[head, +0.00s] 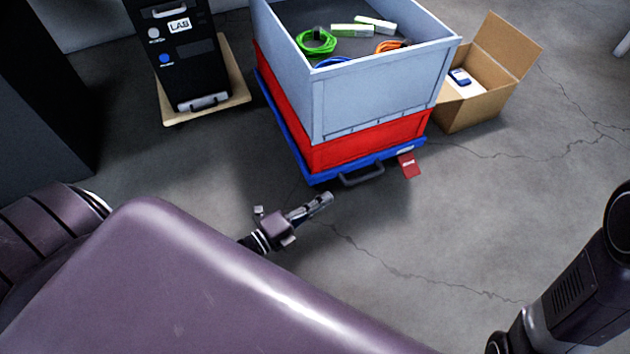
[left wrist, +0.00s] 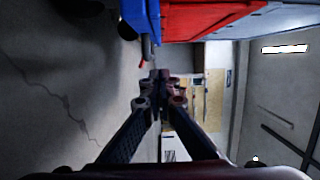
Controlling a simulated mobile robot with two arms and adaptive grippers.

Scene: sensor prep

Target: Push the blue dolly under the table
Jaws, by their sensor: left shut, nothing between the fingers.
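The blue dolly (head: 318,176) stands on the floor at the upper middle of the head view, with a dark handle (head: 362,177) on its near edge. It carries a red crate (head: 365,147) with a grey crate (head: 380,95) stacked on top. My left gripper (head: 326,199) is shut and empty, just in front of the dolly's near edge and apart from it. In the left wrist view, the shut fingers (left wrist: 160,84) lie below the dolly's blue edge (left wrist: 138,12) and handle (left wrist: 147,47). My right gripper is out of view. I cannot make out a table.
A black cabinet marked LAB (head: 190,60) stands on a wooden dolly (head: 236,90) to the left. An open cardboard box (head: 480,105) stands to the right. A red tag (head: 409,166) hangs at the dolly's right corner. The floor at the right front is clear.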

